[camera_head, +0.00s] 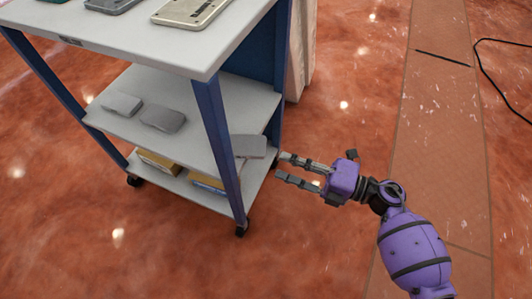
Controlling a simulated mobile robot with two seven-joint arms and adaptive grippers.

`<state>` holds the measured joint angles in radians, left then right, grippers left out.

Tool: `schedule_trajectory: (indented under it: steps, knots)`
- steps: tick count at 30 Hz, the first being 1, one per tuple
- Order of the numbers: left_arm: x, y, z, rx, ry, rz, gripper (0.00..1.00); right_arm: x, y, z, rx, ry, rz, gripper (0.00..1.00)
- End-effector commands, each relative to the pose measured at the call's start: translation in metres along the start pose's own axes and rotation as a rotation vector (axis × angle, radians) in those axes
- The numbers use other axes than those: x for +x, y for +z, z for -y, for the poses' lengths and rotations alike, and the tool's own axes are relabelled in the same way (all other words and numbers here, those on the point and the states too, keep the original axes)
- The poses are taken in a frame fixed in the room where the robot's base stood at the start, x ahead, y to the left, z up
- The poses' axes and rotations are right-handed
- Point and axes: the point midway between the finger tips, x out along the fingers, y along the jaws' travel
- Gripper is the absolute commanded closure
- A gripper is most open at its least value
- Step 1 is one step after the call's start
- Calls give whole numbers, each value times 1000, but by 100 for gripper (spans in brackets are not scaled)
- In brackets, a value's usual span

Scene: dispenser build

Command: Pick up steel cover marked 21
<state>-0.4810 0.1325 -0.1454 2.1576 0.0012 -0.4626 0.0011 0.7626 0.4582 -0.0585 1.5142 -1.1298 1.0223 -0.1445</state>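My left gripper is out of view.
The cart's top (130,32) holds a beige plate (190,11) and grey parts at the back. Yellowish boxes (158,163) sit on the bottom shelf. The front leg (218,145) stands left of my gripper. A black cable (484,68) lies far right. The floor around my arm is clear.

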Motion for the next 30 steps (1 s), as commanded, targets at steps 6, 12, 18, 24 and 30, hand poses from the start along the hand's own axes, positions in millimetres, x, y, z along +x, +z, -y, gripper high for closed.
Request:
schedule_trajectory:
  steps: [6, 12, 18, 24, 30]
  knots:
    - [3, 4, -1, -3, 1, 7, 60, 32, 0, 0, 1, 3, 1, 75]
    - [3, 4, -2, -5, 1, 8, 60, 51, 0, 0, 1, 1, 1, 75]
    - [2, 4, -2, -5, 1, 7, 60, 58, 0, 0, 2, 1, 1, 75]
    - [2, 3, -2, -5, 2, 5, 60, 58, 0, 0, 1, 1, 2, 75]
    - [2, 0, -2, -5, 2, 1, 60, 58, 0, 0, 1, 1, 1, 86]
